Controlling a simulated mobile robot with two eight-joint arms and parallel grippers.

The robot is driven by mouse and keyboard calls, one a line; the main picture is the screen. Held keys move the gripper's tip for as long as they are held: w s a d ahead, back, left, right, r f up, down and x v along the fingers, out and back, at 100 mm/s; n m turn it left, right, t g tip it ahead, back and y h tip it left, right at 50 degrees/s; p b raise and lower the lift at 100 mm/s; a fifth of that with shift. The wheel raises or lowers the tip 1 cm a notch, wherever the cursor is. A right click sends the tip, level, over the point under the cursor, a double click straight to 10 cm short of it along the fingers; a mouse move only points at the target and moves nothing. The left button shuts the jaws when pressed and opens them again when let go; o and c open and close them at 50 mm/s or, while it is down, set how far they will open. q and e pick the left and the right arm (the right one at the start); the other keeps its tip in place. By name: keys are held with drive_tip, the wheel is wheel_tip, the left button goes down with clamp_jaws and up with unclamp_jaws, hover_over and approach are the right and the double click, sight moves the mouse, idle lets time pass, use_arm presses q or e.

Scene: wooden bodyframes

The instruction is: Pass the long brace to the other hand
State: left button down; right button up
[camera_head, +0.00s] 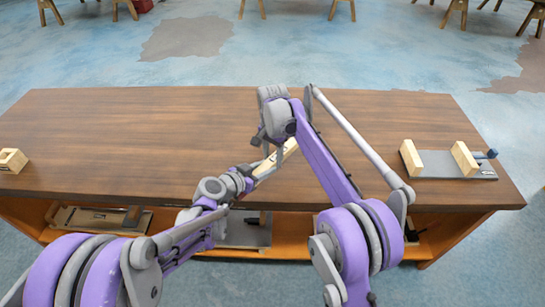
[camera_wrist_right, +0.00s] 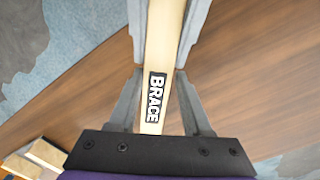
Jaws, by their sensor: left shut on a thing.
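The long brace (camera_head: 276,158) is a pale wooden bar, slanting up to the right above the front part of the bench. My left gripper (camera_head: 243,180) is shut on its lower left part. My right gripper (camera_head: 277,150) reaches down over its upper part and hides some of it. In the right wrist view the brace (camera_wrist_right: 165,40), labelled BRACE, runs between grey finger parts on both sides. They lie close along its edges; I cannot tell whether the right jaws press on it.
The wooden bench (camera_head: 130,130) has wide free room at left and behind. A grey fixture (camera_head: 450,165) with pale blocks and a blue knob stands at right. A small wooden piece (camera_head: 12,160) lies at the left edge. The shelf below holds a tray (camera_head: 95,219).

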use_arm(q)
drive_tip(key=shift+s+d, duration=0.15)
drive_tip(key=shift+d, duration=0.05)
use_arm(e)
drive_tip(key=shift+w+a, duration=0.1)
drive_tip(key=shift+a, duration=0.05)
clamp_jaws()
use_arm(q)
drive_tip(key=shift+c, duration=2)
unclamp_jaws()
drive_tip(key=shift+a, duration=0.1)
